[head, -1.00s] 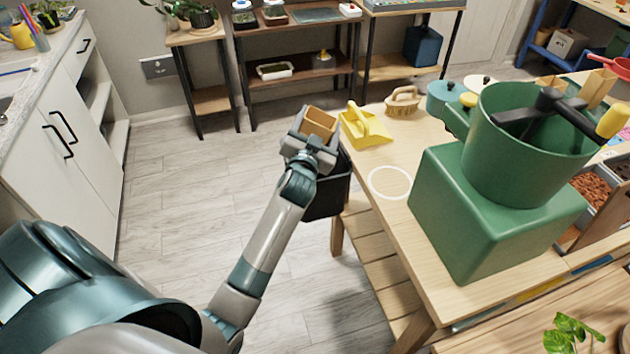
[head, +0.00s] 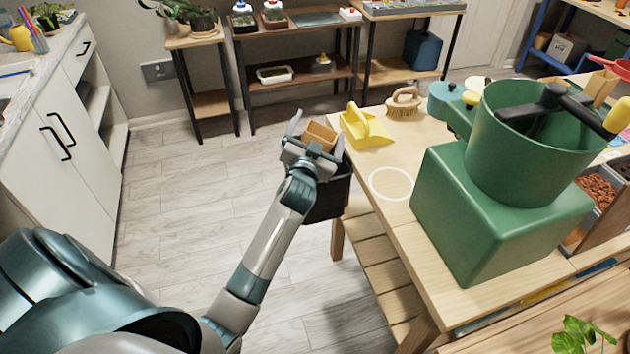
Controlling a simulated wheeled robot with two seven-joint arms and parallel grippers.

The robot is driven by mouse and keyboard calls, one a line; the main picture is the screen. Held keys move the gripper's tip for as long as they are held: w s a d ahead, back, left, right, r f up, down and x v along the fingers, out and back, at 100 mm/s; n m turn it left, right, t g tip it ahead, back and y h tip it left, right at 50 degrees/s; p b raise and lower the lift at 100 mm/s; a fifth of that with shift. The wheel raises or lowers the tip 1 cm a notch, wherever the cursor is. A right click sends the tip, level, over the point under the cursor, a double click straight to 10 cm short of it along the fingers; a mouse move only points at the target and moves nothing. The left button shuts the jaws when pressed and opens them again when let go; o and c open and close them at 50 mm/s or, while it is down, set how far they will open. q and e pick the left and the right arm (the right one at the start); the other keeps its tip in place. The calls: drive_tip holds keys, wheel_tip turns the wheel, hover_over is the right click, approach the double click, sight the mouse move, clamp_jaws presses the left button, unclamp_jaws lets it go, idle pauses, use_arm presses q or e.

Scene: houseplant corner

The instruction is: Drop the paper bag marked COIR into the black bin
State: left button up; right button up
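The brown paper bag (head: 320,133) shows between the spread fingers of my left gripper (head: 317,132), over the mouth of the black bin. No marking can be read on it from here. Gaps show between the bag and the fingers, so the gripper looks open around it. The black bin (head: 328,196) is at the left edge of the wooden table, below and behind the gripper. My gripper and wrist hide much of its mouth, and I cannot tell whether the bag touches the inside. My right gripper is not in view.
On the table (head: 398,222) are a yellow dustpan (head: 365,130), a brush (head: 404,104) and a large green machine (head: 480,205). A white ring (head: 391,183) marks a bare spot. The floor (head: 180,220) left of my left arm is clear.

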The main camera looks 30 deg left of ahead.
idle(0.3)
use_arm(q)
drive_tip(key=shift+s+d, duration=0.2)
drive_tip(key=shift+s, duration=0.3)
drive_tip(key=b+v, duration=0.2)
drive_tip(key=v, duration=1.4)
drive_tip(key=shift+s, duration=0.25)
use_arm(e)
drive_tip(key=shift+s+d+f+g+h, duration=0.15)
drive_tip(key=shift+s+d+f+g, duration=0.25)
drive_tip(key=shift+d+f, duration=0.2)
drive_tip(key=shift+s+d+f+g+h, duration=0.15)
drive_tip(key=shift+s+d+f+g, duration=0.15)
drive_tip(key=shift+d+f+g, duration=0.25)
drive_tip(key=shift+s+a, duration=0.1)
